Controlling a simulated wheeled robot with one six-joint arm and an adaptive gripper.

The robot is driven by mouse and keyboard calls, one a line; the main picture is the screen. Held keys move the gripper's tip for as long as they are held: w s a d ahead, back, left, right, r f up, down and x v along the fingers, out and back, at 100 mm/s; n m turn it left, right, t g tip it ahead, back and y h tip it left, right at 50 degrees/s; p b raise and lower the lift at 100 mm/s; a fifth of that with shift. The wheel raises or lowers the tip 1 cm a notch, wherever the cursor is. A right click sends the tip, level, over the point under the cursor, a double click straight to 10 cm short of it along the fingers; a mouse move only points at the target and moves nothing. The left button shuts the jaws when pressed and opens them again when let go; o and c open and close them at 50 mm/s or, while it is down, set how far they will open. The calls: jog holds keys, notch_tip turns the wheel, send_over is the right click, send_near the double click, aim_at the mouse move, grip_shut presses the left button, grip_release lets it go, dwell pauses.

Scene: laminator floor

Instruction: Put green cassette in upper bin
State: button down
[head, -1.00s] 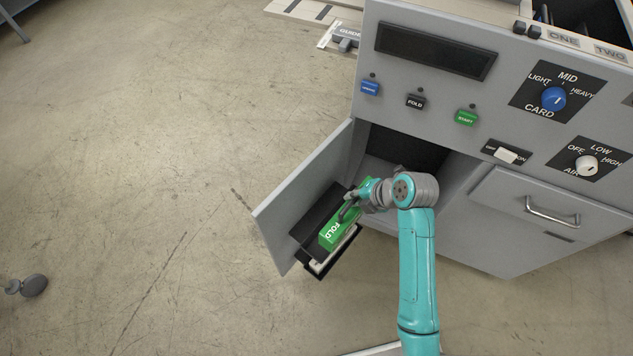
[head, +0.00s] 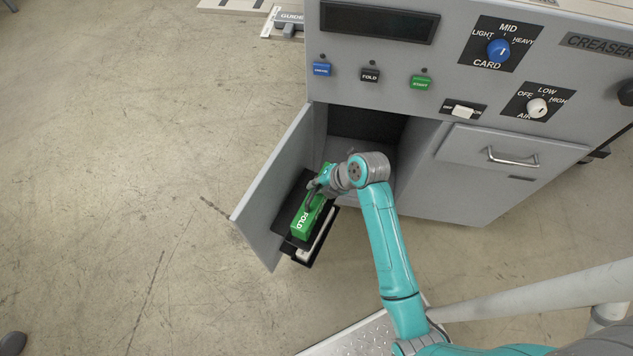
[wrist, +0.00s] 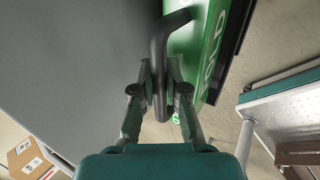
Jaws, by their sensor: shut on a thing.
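The green cassette (head: 302,220), marked FOLD, is at the inner side of the open cabinet door (head: 268,190). My gripper (head: 316,190) is at its upper end. In the wrist view the gripper (wrist: 160,85) is shut on the cassette's dark bent handle (wrist: 158,60), with the green body (wrist: 207,60) just beyond. A black bin (head: 290,200) on the door is partly hidden behind the cassette. A lower black bin (head: 318,250) holding something whitish shows below it. I cannot tell whether the cassette rests in the upper bin or is held above it.
The cabinet opening (head: 365,125) is dark behind my arm. A closed drawer (head: 510,150) with a metal handle is to its right. Above are the blue, black and green buttons (head: 421,82) and knobs. The floor (head: 120,180) left of the door is clear.

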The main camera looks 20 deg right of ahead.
aim_at(317, 196)
jog(key=shift+f, duration=3.3)
jog(key=c, duration=1.1)
grip_release()
jog(key=v, duration=1.2)
jog(key=shift+s, duration=0.1)
